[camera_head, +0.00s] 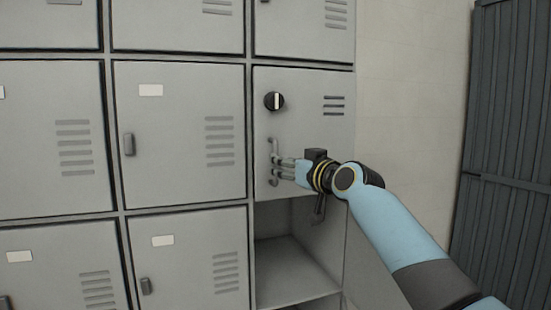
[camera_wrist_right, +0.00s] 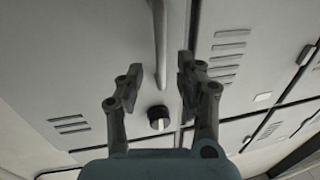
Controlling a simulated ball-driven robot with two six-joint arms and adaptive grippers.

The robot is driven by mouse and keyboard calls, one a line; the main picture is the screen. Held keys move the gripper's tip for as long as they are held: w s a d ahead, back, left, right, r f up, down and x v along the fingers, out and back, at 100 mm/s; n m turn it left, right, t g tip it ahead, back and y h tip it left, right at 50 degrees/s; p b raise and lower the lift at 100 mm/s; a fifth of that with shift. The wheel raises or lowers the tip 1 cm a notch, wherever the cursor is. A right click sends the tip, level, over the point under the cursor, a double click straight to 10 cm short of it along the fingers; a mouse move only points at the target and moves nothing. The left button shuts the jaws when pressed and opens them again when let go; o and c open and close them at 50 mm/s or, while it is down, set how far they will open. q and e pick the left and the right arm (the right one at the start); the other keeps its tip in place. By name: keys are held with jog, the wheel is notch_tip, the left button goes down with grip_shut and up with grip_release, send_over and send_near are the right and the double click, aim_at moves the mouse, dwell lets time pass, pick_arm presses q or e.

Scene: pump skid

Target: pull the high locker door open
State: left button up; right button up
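The high locker door (camera_head: 310,125) is a grey panel in the right column, with vent slots, a black knob (camera_head: 274,101) with a pale bar, and a vertical metal handle (camera_head: 274,160) at its left side. It looks flush with its frame. My right gripper (camera_head: 282,168) is at the handle, coming in from the right. In the right wrist view the handle (camera_wrist_right: 160,42) runs between the two fingers of my right gripper (camera_wrist_right: 160,78), which stand apart with a gap on each side of it. My left gripper is in neither view.
An open, empty compartment (camera_head: 290,272) lies right below the door. Shut grey lockers (camera_head: 180,130) fill the left. A pale wall (camera_head: 410,100) and a dark ribbed panel (camera_head: 510,130) stand to the right.

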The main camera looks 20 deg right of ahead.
aim_at(276, 179)
jog(key=shift+x, duration=2.3)
jog(key=shift+a, duration=0.15)
grip_shut()
